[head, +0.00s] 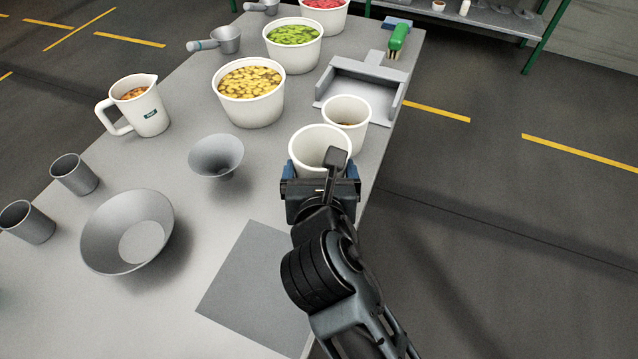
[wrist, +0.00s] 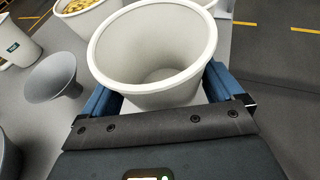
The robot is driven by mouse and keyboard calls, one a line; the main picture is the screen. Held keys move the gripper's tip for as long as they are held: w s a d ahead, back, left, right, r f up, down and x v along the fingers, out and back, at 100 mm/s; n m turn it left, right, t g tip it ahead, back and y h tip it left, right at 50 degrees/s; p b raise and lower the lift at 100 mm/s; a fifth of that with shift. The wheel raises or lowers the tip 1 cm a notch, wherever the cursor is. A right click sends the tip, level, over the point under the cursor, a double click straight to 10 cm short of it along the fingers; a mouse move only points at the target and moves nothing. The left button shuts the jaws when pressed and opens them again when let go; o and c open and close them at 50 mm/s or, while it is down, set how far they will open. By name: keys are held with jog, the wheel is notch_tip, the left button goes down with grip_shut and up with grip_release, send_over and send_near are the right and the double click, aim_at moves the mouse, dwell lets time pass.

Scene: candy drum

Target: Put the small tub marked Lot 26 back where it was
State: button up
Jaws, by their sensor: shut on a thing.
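My gripper (head: 321,178) is shut on a small white tub (head: 312,146), with one blue finger on each side of it. The wrist view shows the held tub (wrist: 150,92) upright and empty inside. No lot marking shows on it in either view. Another small white tub (head: 352,132) stands just behind it to the right, with a little dark content at its bottom. I cannot tell whether the held tub touches the table or that other tub. A flat darker grey square (head: 245,285) lies on the table in front, left of my arm.
A grey funnel (head: 216,158) and a wide grey bowl (head: 100,240) stand to the left. A white jug (head: 148,118) and a tub of yellow candy (head: 240,115) stand farther back. The table's right edge is close.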

jog(key=shift+a+f, duration=0.1)
jog(key=shift+f, duration=2)
jog(key=shift+f, duration=0.1)
jog(key=o, duration=0.8)
jog(key=v, duration=1.2)
jog(key=shift+a, duration=0.1)
